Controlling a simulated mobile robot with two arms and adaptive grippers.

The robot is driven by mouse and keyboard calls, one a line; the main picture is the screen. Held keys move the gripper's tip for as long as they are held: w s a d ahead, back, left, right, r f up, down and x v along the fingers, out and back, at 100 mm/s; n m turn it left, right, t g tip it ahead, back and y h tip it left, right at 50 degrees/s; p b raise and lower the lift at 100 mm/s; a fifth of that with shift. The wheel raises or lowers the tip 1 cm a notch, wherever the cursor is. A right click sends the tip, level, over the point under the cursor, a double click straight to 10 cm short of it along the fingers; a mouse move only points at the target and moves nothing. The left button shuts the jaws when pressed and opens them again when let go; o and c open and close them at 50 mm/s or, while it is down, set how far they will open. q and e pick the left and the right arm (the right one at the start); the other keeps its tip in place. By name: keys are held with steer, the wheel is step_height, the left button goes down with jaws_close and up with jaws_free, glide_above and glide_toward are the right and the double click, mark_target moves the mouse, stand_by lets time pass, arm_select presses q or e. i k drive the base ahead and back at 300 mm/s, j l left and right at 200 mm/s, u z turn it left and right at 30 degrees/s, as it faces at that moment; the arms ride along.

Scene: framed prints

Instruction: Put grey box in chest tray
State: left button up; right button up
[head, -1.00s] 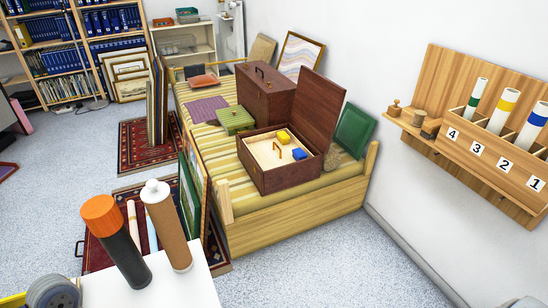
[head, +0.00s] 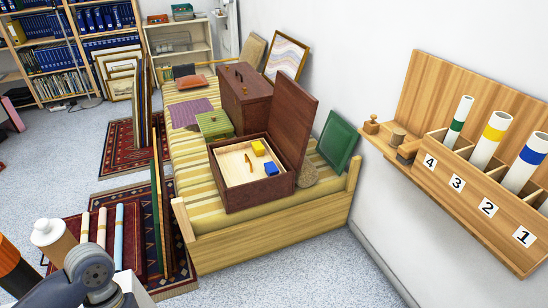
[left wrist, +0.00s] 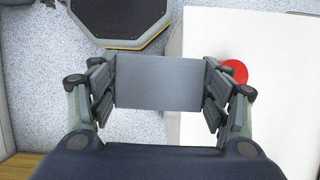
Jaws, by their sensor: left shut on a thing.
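The grey box (left wrist: 158,82) shows in the left wrist view as a flat grey rectangle. My left gripper (left wrist: 160,88) is shut on it, with a finger at each side. In the head view only a grey joint of my left arm shows at lower left; the box and fingers are not visible there. The open chest (head: 262,190) stands on the striped bench, its lid up at the right. My right gripper is not in view.
A green box (head: 214,125) and a closed brown case (head: 246,98) stand behind the chest. Framed pictures (head: 160,215) stand along the bench's left side. A wall rack (head: 470,190) with tubes is at right. A white surface (left wrist: 270,120) lies below my left gripper's right side.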

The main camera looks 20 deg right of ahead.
mark_target(229, 161)
steer(key=i+l+z, duration=0.1)
steer(key=i+l, duration=0.3)
steer(key=i+l+z, duration=0.1)
steer(key=i+l, duration=0.3)
steer(key=i, duration=0.25)
steer(key=i+l+z, duration=0.1)
steer(key=i+l, duration=0.2)
steer(key=i, duration=0.25)
steer(key=i+z, duration=0.1)
steer(key=i, duration=0.75)
